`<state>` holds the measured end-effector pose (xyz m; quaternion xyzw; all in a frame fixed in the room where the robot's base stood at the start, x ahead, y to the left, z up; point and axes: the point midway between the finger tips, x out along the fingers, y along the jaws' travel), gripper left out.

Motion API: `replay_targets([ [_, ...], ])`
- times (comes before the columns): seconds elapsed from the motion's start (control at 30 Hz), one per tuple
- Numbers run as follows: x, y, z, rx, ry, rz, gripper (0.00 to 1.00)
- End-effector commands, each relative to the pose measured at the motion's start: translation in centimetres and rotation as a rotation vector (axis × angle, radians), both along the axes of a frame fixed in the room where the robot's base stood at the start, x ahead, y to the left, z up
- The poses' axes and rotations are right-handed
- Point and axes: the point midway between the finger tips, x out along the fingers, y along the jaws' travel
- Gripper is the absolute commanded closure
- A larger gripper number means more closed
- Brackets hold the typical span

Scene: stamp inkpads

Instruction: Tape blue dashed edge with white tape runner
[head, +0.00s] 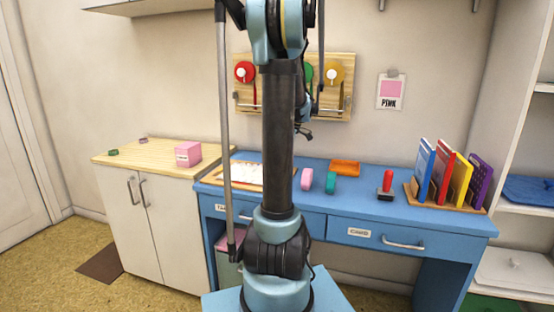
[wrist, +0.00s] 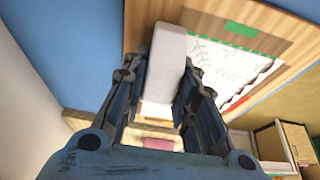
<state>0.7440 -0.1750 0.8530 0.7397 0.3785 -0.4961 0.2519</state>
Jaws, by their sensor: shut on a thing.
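My gripper (wrist: 162,82) is shut on a white block-shaped tape runner (wrist: 168,48) in the wrist view, with a finger on each side. The runner is over or beside a wooden board (wrist: 205,22) that bears a white sheet with a faint leaf pattern (wrist: 225,66). A green strip lies by the sheet's top edge, and a red line runs at its lower right. I cannot make out a blue dashed edge. In the head view the board shows at the desk's left (head: 236,173), partly behind my arm, and my gripper is not clearly visible.
On the blue desk (head: 362,207) stand a pink block (head: 307,179), a teal block (head: 330,182), an orange tray (head: 345,167), a red-handled stamp (head: 386,184) and a book rack (head: 446,199). A pink box (head: 188,154) sits on the left cabinet. The desk's front middle is clear.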

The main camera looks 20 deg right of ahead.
Motion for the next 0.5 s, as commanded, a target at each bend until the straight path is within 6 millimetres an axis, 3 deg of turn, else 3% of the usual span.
replay_targets([
  [0.5, -1.5, -2.1, 0.0, 0.0, 0.001, -0.002, 0.93],
])
